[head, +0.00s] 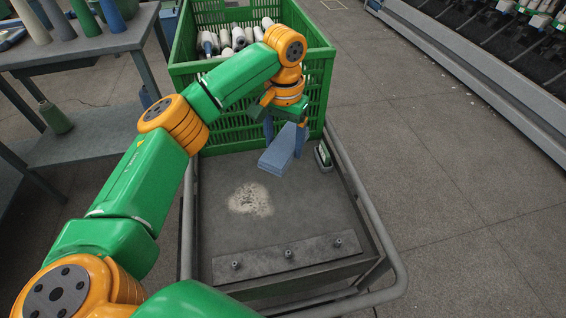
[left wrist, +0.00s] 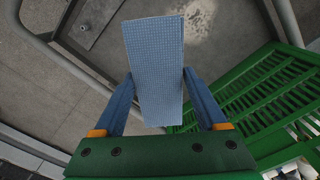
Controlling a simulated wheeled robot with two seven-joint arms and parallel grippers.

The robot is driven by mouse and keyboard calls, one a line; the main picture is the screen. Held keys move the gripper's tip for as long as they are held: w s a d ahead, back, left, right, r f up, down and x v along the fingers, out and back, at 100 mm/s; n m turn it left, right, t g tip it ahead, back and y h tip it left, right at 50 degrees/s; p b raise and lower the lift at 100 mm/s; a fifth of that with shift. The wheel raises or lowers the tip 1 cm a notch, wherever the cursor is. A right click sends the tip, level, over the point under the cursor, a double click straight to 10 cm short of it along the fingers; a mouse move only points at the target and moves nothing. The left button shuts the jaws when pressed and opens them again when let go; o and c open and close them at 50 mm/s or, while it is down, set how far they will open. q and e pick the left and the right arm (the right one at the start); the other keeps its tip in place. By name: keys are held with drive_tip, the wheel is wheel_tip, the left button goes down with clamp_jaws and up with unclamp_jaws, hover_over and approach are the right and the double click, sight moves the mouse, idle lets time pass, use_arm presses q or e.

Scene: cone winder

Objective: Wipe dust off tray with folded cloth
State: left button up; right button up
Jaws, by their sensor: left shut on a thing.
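The folded cloth (head: 276,160) is a flat blue pad, and it fills the middle of the left wrist view (left wrist: 154,60). My left gripper (head: 285,140) is shut on it, with one blue finger at each side (left wrist: 157,76). The cloth is over the far part of the dark grey tray (head: 310,215); I cannot tell whether it touches the surface. A pale dust patch (head: 250,199) lies on the tray, nearer and to the left of the cloth, apart from it. The dust also shows at the top of the left wrist view (left wrist: 198,18). My right gripper is not in view.
A green crate (head: 225,130) with several white cones stands behind the tray. A metal rail (head: 364,205) rims the tray. A plate with knobs (head: 290,257) is at the near end. A small green-and-white item (head: 323,156) sits by the right edge. A table (head: 90,45) stands left.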

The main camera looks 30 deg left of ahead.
sight(277, 134)
use_arm(q)
drive_tip(key=w+a+f, duration=0.2)
drive_tip(key=shift+a+f, duration=0.15)
drive_tip(key=shift+a, duration=0.15)
drive_tip(key=shift+m, duration=0.5)
drive_tip(key=s+a+f+b, duration=0.1)
drive_tip(key=a+f+b, duration=0.1)
drive_tip(key=a+f, duration=0.2)
drive_tip(key=s+a+f+b, duration=0.1)
drive_tip(key=a+f+b, duration=0.1)
drive_tip(key=a+f, duration=0.3)
drive_tip(key=s+a+f+b, duration=0.1)
drive_tip(key=a+f, duration=0.3)
drive_tip(key=f, duration=0.4)
drive_tip(key=shift+s+a+f+b, duration=0.15)
drive_tip(key=shift+f+b, duration=0.15)
drive_tip(key=shift+b, duration=0.5)
drive_tip(key=shift+r, duration=0.15)
drive_tip(key=shift+f, duration=0.5)
drive_tip(key=shift+f+b, duration=0.25)
drive_tip(key=shift+b, duration=0.15)
drive_tip(key=shift+f, duration=0.1)
